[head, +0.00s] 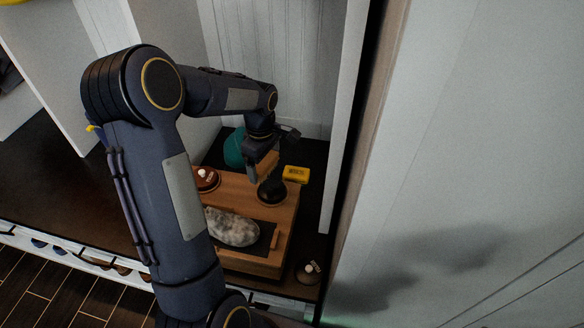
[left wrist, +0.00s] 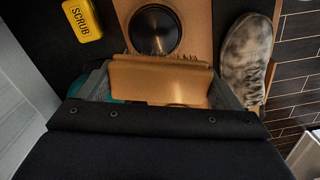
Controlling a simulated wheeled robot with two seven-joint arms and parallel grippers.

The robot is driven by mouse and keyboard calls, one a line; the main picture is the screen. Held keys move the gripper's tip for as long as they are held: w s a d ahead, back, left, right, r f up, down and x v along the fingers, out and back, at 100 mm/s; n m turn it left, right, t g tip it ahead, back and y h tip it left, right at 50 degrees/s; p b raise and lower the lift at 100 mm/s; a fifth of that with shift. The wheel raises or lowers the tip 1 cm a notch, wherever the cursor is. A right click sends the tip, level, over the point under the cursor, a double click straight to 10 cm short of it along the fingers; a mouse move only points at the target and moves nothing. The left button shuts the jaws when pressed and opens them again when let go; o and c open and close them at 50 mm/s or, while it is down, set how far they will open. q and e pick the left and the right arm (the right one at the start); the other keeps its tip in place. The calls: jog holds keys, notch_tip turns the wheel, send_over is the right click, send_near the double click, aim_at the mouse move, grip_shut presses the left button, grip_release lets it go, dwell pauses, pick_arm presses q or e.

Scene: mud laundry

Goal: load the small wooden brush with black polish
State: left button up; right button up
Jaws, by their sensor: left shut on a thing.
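My left gripper (head: 261,166) is shut on the small wooden brush (head: 267,163), which also shows between the fingers in the left wrist view (left wrist: 160,78). Its dark bristles show along the edge facing the black polish. The open round tin of black polish (head: 271,191) sits on the wooden box near its back right; it also shows just beyond the brush in the left wrist view (left wrist: 155,32). The brush is close to the tin, and I cannot tell if the bristles touch the polish. My right gripper is not in view.
A mottled grey shoe (head: 232,228) lies on the wooden box (head: 254,265). A brown tin (head: 206,178) is at the box's left, a yellow SCRUB block (head: 296,173) behind right, and a teal object (head: 235,148) behind. A small knobbed object (head: 308,271) is front right. A wall panel closes the right side.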

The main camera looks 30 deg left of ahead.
pick_arm(q)
jog(key=shift+w+a+f+n, duration=0.1)
jog(key=shift+a+f+n, duration=0.45)
jog(key=shift+n, duration=0.25)
jog(key=shift+f+b, duration=0.1)
jog(key=shift+b, duration=0.25)
jog(key=shift+f+b, duration=2.1)
jog(key=shift+f, duration=0.6)
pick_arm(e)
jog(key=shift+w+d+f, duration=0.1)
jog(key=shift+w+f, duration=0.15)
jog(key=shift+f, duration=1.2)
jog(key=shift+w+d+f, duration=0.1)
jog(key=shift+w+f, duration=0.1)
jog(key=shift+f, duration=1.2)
pick_arm(q)
jog(key=shift+f+b, duration=0.4)
jog(key=shift+f, duration=0.2)
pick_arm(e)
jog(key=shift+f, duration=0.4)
pick_arm(q)
jog(key=shift+r+p, duration=2.9)
jog(key=shift+r, duration=0.7)
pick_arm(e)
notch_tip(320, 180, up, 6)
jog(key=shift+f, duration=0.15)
